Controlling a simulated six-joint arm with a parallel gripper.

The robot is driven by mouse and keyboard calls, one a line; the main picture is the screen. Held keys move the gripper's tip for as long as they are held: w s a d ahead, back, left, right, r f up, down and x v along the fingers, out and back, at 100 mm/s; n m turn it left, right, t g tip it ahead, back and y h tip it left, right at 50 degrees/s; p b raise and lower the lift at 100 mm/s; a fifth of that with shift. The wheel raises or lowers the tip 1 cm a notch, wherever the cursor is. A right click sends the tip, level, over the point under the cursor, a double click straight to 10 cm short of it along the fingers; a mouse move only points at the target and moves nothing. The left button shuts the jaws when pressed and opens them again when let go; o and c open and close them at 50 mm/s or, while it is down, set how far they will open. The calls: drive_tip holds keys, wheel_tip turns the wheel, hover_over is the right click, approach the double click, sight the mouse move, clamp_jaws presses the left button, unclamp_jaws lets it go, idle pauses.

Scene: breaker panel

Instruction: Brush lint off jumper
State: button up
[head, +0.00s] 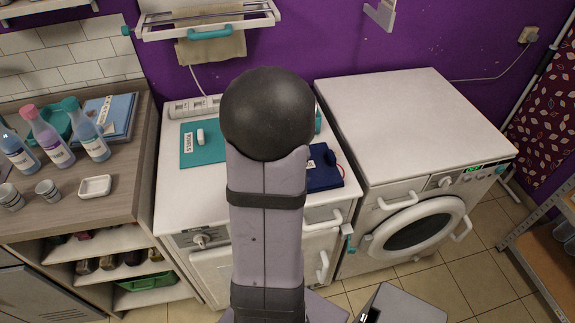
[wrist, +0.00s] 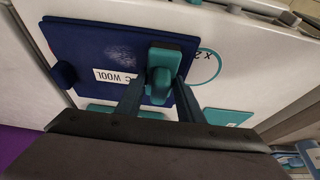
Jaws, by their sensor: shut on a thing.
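The navy jumper (wrist: 90,45) lies flat in the wrist view, with a white label reading "C WOOL". A pale speckled patch of lint (wrist: 122,52) shows on it, left of the brush. In the head view part of the jumper (head: 322,172) shows right of my arm, on the white worktop. My gripper (wrist: 159,82) is shut on a teal brush (wrist: 164,62) with a dark top, over the jumper's right part. I cannot tell whether the brush touches the cloth. In the head view my arm hides gripper and brush.
A teal board (head: 203,152) with a white knob lies left of my arm. A washing machine (head: 415,120) stands right. Several bottles (head: 50,135) and a small white dish (head: 95,187) stand on the left counter. A drying rack (head: 207,22) hangs behind.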

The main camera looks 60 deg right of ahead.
drive_tip(key=shift+w+a+r+p, duration=0.1)
drive_tip(key=shift+w+a+p, duration=0.7)
drive_tip(key=shift+w+a, duration=0.15)
drive_tip(key=shift+s+d+f, duration=0.1)
drive_tip(key=shift+s+f, duration=0.05)
drive_tip(key=shift+f, duration=0.1)
drive_tip(key=shift+s+d+b, duration=0.85)
drive_tip(key=shift+d+b, duration=0.05)
drive_tip(key=shift+b, duration=0.3)
drive_tip(key=shift+s+d+b, duration=1.65)
drive_tip(key=shift+s+d, duration=1.3)
drive_tip(key=shift+s+d+r, duration=0.2)
drive_tip(key=shift+r, duration=0.1)
wheel_tip(320, 180, up, 8)
drive_tip(key=p, duration=0.5)
drive_tip(key=shift+p, duration=0.35)
drive_tip(key=shift+w+a, duration=0.1)
drive_tip(key=shift+w, duration=0.05)
